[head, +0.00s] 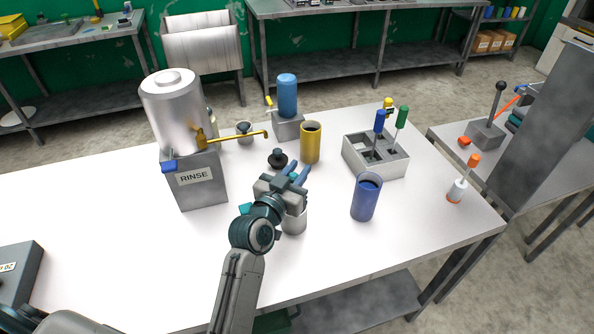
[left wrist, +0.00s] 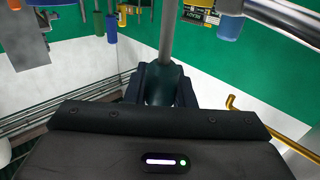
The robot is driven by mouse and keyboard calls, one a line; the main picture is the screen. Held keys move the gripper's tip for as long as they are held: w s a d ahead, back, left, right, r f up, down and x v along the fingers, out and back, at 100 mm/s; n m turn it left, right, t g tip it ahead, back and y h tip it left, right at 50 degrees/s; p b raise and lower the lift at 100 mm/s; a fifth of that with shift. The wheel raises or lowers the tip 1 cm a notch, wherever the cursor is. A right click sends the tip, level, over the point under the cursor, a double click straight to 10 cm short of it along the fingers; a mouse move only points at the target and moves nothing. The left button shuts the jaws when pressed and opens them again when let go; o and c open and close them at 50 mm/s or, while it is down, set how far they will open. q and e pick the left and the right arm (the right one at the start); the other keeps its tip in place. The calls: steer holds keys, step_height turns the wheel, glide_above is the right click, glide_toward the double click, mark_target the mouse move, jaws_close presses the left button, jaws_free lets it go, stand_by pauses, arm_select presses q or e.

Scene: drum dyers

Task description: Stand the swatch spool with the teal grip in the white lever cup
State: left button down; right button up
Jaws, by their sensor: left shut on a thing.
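My left gripper (head: 298,176) is shut on the dark teal grip (left wrist: 165,84) of a spool, whose grey metal rod (left wrist: 168,30) runs up out of the left wrist view. In the head view the gripper hides most of the spool. I cannot tell whether the spool touches the cup. My right gripper is not in view.
A gold cup (head: 311,143) and a small black-knobbed object (head: 278,159) stand behind the gripper, a blue cup (head: 366,198) to its right. A grey holder (head: 362,160) carries blue-, green- and yellow-topped tools. The RINSE tank (head: 173,110) stands left.

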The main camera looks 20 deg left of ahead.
arm_select(q)
steer(key=c, duration=1.2)
jaws_free()
steer(key=shift+c, duration=0.2)
steer(key=shift+o, duration=0.5)
steer(key=shift+s+a+f, duration=0.1)
steer(key=shift+s, duration=0.25)
steer(key=s+a+b, duration=0.2)
steer(key=s+b, duration=0.1)
steer(key=s, duration=0.7)
